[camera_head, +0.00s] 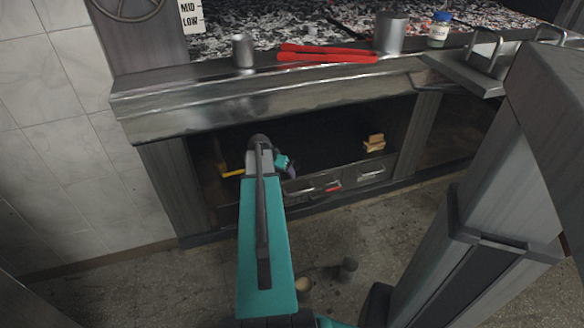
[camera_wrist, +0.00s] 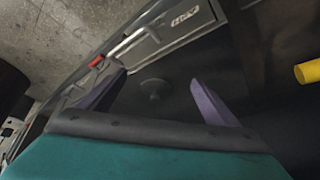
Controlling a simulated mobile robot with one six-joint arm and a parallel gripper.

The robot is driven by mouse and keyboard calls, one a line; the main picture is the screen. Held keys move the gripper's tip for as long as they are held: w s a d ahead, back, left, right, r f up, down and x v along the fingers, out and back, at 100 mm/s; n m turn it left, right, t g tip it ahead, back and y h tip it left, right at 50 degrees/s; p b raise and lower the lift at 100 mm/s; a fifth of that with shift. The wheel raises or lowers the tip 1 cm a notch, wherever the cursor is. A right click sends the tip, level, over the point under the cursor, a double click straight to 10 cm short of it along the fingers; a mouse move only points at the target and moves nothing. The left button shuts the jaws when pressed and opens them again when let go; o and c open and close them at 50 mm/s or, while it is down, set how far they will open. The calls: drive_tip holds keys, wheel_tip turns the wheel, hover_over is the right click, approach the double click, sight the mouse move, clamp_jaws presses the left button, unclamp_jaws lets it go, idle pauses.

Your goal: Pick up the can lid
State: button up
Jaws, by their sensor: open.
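My gripper (camera_wrist: 159,76) is open and empty, its two purple fingers spread apart. It also shows in the head view (camera_head: 290,170), at the end of my arm inside the dark opening under the grill. A dark round disc with a small raised middle, which looks like the can lid (camera_wrist: 155,88), lies between and beyond the fingers in the wrist view. It is dim, and I cannot tell its exact distance; no finger visibly touches it. In the head view I cannot make it out in the dark behind my arm.
A drawer front with handles (camera_wrist: 170,28) and a red piece (camera_wrist: 96,61) borders the opening. A yellow bar (camera_wrist: 308,72) lies to the right. A yellow-brown stack (camera_head: 374,143) sits on the shelf.

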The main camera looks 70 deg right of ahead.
drive_tip(key=shift+s+d+b, duration=0.2)
drive_tip(key=shift+d+b, duration=0.1)
drive_tip(key=shift+d, duration=1.45)
drive_tip(key=shift+s+d+b, duration=0.15)
drive_tip(key=shift+d+b, duration=0.1)
drive_tip(key=shift+d, duration=1.5)
drive_tip(key=shift+d, duration=0.4)
drive_tip(key=shift+d+f, duration=0.2)
drive_tip(key=shift+d, duration=0.1)
drive_tip(key=shift+b+x, duration=0.85)
drive_tip(key=shift+x, duration=1.4)
drive_tip(key=shift+s, duration=0.1)
drive_tip(key=c, duration=1.1)
